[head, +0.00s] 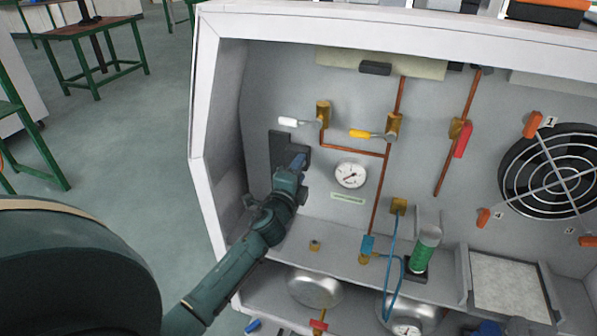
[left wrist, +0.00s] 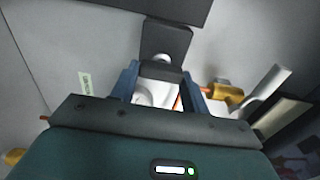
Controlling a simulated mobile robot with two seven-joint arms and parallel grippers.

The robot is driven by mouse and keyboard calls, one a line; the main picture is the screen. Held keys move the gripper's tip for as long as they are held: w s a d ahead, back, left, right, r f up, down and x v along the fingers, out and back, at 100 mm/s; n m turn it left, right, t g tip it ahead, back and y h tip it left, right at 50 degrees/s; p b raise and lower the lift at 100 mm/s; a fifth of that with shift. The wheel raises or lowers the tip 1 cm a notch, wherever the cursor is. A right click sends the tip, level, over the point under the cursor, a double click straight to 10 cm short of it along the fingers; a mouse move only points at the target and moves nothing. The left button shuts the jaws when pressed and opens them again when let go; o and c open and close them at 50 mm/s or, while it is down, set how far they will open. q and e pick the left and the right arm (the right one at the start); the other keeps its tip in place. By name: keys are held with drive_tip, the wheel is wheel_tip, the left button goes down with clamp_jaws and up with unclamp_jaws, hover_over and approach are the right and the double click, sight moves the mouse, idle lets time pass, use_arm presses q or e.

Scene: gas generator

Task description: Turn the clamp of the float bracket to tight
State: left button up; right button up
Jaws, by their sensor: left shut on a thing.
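The dark float bracket (head: 283,146) is fixed to the grey back panel at the left inside the cabinet. It also shows dark at the top middle of the left wrist view (left wrist: 167,38). My left gripper (head: 299,163) is at the bracket's lower right part, its blue fingers pointing at the panel. In the left wrist view the two blue fingers (left wrist: 160,85) are shut on a light grey piece at the bracket, the clamp (left wrist: 160,97). In the head view my gripper hides the clamp, and its turn angle cannot be told. My right gripper is not in view.
A green cylinder (head: 427,250) stands on the shelf (head: 340,268). The cabinet's left wall (head: 212,150) is close beside my left arm.

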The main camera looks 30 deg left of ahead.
use_arm(q)
drive_tip(key=o, duration=1)
drive_tip(key=v, duration=1.3)
drive_tip(key=shift+s, duration=0.1)
drive_tip(key=shift+f, duration=0.1)
